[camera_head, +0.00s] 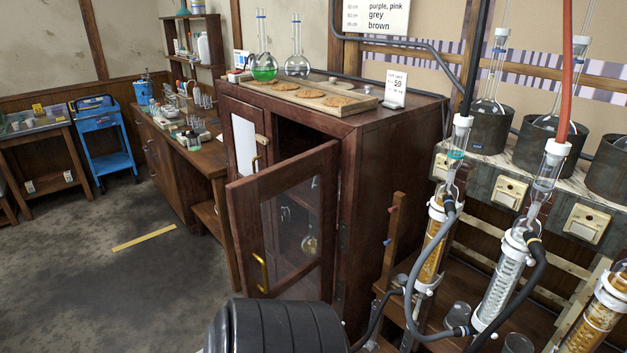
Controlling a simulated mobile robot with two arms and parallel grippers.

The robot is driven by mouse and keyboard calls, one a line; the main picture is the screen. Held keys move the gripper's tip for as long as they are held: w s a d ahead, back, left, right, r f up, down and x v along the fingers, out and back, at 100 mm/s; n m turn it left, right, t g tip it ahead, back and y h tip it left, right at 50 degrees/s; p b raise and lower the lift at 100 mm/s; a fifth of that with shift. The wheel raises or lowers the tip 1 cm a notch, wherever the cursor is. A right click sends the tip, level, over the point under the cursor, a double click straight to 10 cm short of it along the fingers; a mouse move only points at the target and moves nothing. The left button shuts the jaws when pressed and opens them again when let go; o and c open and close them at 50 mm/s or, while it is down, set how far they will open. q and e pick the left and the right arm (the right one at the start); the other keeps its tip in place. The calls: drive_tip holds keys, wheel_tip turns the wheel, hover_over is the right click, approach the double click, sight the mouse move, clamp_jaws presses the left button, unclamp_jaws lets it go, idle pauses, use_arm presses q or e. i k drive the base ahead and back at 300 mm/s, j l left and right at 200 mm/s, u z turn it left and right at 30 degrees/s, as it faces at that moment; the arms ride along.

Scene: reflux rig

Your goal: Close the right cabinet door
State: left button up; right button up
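The dark wooden cabinet (374,150) stands in the middle of the view. Its right door (327,160) has a wooden frame, a glass pane and a brass handle (262,272). This door stands open, swung out toward me, and the dark inside of the cabinet shows above and behind it. The left door (245,143), with a white sheet on it and a brass handle, looks closed. Neither of my grippers is in view. A black ribbed part at the bottom edge, in front of the cabinet, looks like part of my own body.
A reflux rig with glass condensers (503,277) and hoses stands close on the right. Flasks (297,62) and a board (318,97) sit on the cabinet. A wooden desk (178,150) and blue cart (105,140) are at left.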

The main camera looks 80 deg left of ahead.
sight(245, 195)
drive_tip(key=u, duration=2.6)
